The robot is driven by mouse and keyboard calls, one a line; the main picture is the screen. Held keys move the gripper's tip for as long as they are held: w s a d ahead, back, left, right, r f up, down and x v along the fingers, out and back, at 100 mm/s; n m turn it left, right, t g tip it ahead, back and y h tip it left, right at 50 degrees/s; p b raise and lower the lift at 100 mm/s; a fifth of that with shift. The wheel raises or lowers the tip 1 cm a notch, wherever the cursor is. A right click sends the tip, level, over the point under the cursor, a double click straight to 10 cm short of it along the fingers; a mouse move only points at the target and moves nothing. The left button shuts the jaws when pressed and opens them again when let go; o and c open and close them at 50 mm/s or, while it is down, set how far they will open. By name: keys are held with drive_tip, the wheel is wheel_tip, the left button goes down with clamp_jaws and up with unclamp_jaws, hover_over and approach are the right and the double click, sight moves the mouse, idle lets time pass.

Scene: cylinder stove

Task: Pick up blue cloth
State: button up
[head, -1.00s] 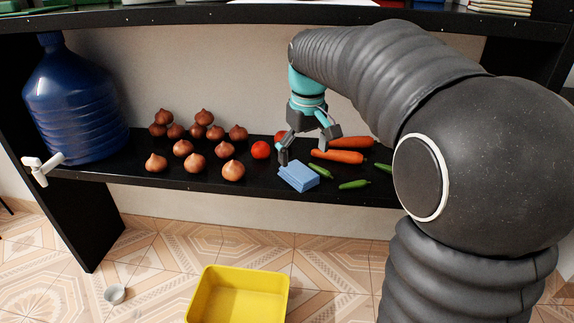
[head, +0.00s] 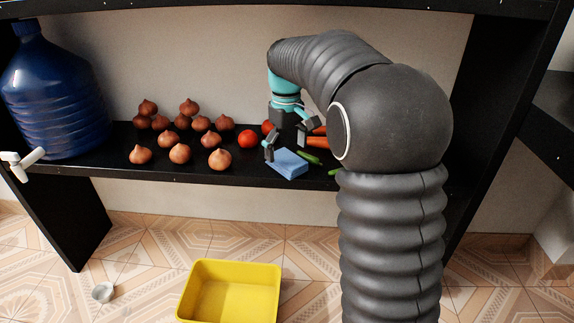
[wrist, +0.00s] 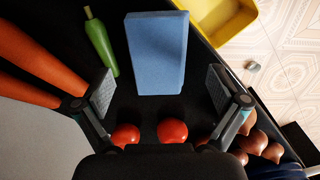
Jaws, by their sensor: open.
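The blue cloth (head: 288,163) is a folded, block-like piece lying on the black shelf (head: 90,165) near its front edge. In the wrist view the cloth (wrist: 157,55) lies ahead of my fingertips, roughly centred between them. My gripper (head: 288,142) is open and points down, just above and behind the cloth. In the wrist view its two fingers (wrist: 160,90) are spread wide with nothing between the pads. I cannot tell exactly how high the fingertips are above the shelf.
Green chili peppers (wrist: 101,42) and carrots (wrist: 30,65) lie to one side of the cloth. Tomatoes (head: 248,139) and several onions (head: 180,153) sit to the left. A large blue water bottle (head: 55,95) stands at the far left. A yellow bin (head: 232,305) is on the floor.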

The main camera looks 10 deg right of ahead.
sight(286, 159)
wheel_tip(286, 159, down, 2)
drive_tip(key=shift+f, duration=0.2)
drive_tip(key=c, duration=1.2)
drive_tip(key=shift+r, duration=0.1)
drive_tip(key=shift+s+a+r, duration=0.1)
drive_tip(key=shift+s+r, duration=0.1)
drive_tip(key=shift+r, duration=0.3)
wheel_tip(286, 159, up, 6)
drive_tip(key=shift+f+p, duration=0.1)
drive_tip(key=shift+p, duration=0.8)
drive_tip(key=s+a, duration=0.2)
drive_tip(key=s, duration=0.4)
drive_tip(key=s+a, duration=0.2)
drive_tip(key=s, duration=0.4)
drive_tip(key=s+a, duration=0.2)
drive_tip(key=s, duration=0.4)
drive_tip(key=shift+s+b, duration=0.3)
drive_tip(key=shift+s, duration=0.05)
